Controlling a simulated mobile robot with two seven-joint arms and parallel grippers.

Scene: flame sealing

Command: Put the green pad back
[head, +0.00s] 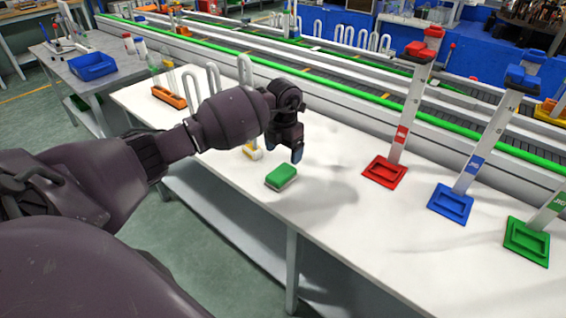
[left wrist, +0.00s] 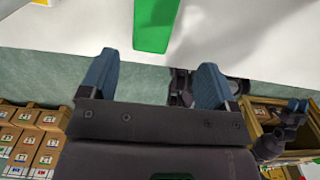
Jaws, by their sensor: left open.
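The green pad (head: 281,174), a small block with a green top and paler sides, lies on the white table near its front edge. My left gripper (head: 297,153) is open and empty, pointing down just behind and above the pad, apart from it. In the left wrist view the pad (left wrist: 156,22) shows at the top, beyond the two blue fingertips of the left gripper (left wrist: 153,78) and not between them. A dark arm with blue tips, seemingly my right gripper (left wrist: 297,105), shows at the right edge of that view; its opening is unclear.
Red (head: 385,172), blue (head: 451,203) and green (head: 527,241) stands with upright posts line the table's right side. A yellow-based piece (head: 252,152) stands behind my left wrist. An orange rack (head: 169,97) is at the far left. The table (head: 335,225) is clear right of the pad.

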